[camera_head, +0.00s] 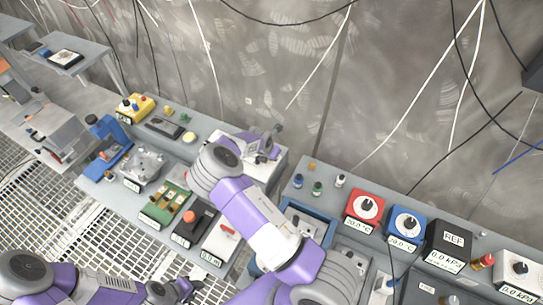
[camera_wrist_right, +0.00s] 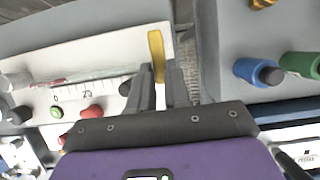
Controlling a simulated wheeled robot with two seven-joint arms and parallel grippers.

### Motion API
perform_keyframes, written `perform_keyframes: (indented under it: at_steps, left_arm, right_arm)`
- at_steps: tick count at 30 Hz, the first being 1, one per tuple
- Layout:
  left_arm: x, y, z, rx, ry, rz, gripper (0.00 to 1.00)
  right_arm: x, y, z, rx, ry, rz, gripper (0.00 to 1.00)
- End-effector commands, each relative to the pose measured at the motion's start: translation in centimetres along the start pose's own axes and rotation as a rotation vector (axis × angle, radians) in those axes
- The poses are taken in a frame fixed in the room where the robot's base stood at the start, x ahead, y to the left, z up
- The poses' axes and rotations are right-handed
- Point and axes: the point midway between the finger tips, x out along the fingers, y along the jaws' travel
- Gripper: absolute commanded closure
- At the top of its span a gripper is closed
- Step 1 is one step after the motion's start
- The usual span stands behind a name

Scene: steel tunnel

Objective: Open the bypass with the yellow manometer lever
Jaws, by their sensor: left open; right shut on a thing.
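The yellow lever (camera_wrist_right: 157,50) stands between the fingertips of my right gripper (camera_wrist_right: 163,80) in the right wrist view. The right gripper is shut on it. The lever is at the edge of a white panel (camera_wrist_right: 105,62) with a printed scale and a green and a red button. In the head view my right gripper (camera_head: 268,146) is over a white device (camera_head: 266,172) on the bench; my right arm hides part of it and the lever does not show clearly. My left gripper (camera_head: 187,289) is open and empty at the bottom left, above the floor grating.
A red (camera_head: 367,206) and a blue (camera_head: 406,229) dial box stand right of my right arm, with small bottles (camera_head: 317,187) nearby. A green board (camera_head: 165,203), a red-button box (camera_head: 187,224) and a white box with a red lever (camera_head: 222,238) stand left.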

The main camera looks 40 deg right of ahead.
Motion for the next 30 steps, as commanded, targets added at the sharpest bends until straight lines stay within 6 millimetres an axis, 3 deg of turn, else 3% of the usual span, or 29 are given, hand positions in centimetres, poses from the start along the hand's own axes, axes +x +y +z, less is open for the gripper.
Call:
perform_keyframes:
  at_steps: [16,17,21,30]
  left_arm:
    - [0.01,0.00,0.00,0.000,0.000,0.000,0.57]
    - [0.01,0.00,0.00,0.000,0.000,0.000,0.57]
    - [0.00,0.00,-0.01,0.000,0.000,0.000,0.57]
    - [0.01,-0.01,0.00,0.000,0.000,0.000,0.57]
  right_arm:
    - [0.07,0.12,-0.14,0.027,0.004,-0.010,1.00]
    - [0.07,0.12,-0.14,0.027,0.004,-0.010,0.82]
    - [0.07,0.11,-0.13,0.026,0.004,-0.010,0.60]
    - [-0.06,0.12,-0.06,0.025,0.002,-0.010,0.57]
